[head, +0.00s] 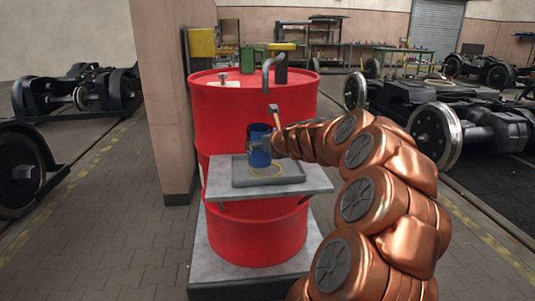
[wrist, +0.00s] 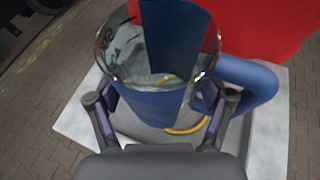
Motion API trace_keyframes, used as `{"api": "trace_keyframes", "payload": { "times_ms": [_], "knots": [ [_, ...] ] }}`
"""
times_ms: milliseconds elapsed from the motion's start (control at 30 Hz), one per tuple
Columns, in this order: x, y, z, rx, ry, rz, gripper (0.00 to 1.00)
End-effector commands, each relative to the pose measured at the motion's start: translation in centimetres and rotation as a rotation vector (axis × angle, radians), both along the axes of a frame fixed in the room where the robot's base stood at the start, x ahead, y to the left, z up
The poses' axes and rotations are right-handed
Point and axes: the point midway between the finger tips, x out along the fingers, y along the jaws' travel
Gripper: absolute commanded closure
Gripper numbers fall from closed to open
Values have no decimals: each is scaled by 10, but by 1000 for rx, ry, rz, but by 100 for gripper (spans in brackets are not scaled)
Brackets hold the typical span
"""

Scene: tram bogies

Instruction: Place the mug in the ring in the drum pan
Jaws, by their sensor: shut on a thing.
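The blue mug (head: 260,150) is upright over the drum pan in the head view. In the wrist view the mug (wrist: 150,112) fills the middle, its handle to the right and its rim towards the camera. My gripper (wrist: 163,105) is shut on the mug, one finger on each side. The drum pan (head: 292,180) is a shallow grey tray on a shelf at the red drum's front. The yellow ring (head: 265,173) lies in it, just below the mug; it also shows partly in the wrist view (wrist: 190,129), the rest hidden by the mug. I cannot tell whether the mug touches the pan.
A pillar (head: 160,90) is to the left. Bogies with wheels (head: 435,135) stand at the right.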

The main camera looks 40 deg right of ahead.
Motion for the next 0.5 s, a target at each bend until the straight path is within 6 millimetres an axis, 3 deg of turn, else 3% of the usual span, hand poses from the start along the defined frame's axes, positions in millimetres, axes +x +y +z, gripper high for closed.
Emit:
{"api": "trace_keyframes", "payload": {
  "times_ms": [167,433,500],
  "knots": [
    [2,-22,-3,0,0,-4,58],
    [3,-32,-4,0,0,-1,58],
    [4,-31,-16,3,-2,0,58]
  ]
}}
